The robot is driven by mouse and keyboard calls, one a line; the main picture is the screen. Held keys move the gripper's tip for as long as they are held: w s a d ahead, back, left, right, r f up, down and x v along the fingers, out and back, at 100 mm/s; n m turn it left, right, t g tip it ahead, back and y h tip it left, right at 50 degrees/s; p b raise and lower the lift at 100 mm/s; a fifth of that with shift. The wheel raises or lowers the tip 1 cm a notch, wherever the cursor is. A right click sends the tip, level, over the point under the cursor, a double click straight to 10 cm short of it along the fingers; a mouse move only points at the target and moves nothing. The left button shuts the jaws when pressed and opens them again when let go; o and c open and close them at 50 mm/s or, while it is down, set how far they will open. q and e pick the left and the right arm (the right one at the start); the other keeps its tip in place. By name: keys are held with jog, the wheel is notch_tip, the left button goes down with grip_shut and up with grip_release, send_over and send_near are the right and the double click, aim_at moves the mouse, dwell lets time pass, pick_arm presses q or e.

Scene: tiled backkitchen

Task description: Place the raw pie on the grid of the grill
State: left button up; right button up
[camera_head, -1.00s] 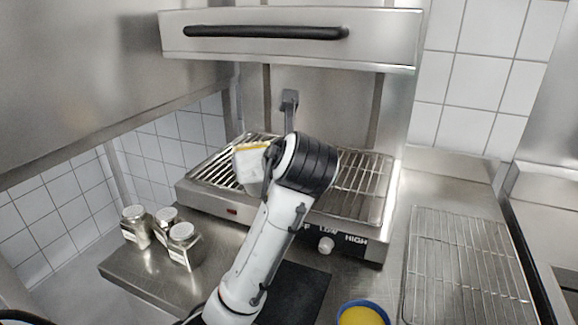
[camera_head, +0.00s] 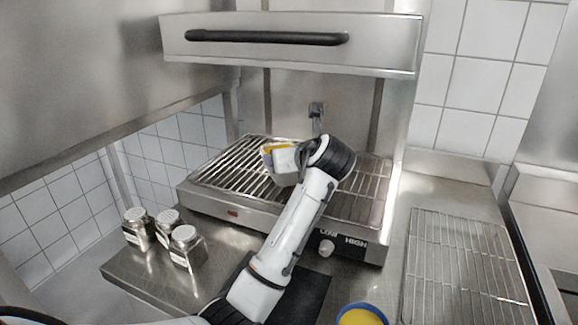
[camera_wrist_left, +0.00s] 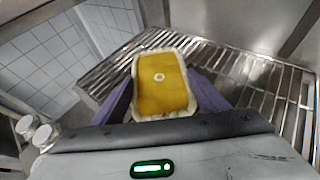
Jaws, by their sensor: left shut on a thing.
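The raw pie (camera_wrist_left: 160,84) is rectangular, with a yellow top, a pale crust edge and a small ring in its centre. In the left wrist view it sits between the two purple fingers of my left gripper (camera_wrist_left: 165,92), which is shut on it. In the head view the left gripper (camera_head: 280,160) is over the middle of the grill, and only a yellow edge of the pie (camera_head: 276,147) shows. The grill's grid (camera_head: 235,168) lies beneath, also seen in the left wrist view (camera_wrist_left: 245,75). I cannot tell whether the pie touches it. My right gripper is not in view.
The grill's upper hood (camera_head: 290,45) with a black handle hangs above the grid. Three lidded jars (camera_head: 186,248) stand at the front left. A wire rack (camera_head: 465,265) lies on the right counter. A blue-rimmed bowl (camera_head: 362,306) with yellow contents is at the front.

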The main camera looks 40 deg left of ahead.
pick_arm(q)
jog(key=shift+f, duration=0.75)
jog(key=shift+w+f, duration=0.2)
jog(key=shift+f, duration=0.25)
jog(key=shift+f, duration=0.1)
jog(key=o, duration=2)
jog(key=shift+f, duration=0.15)
jog(key=shift+o, duration=0.2)
jog(key=shift+s+d+r, duration=0.15)
jog(key=shift+r, duration=0.1)
jog(key=v, duration=1.1)
jog(key=shift+d, duration=0.25)
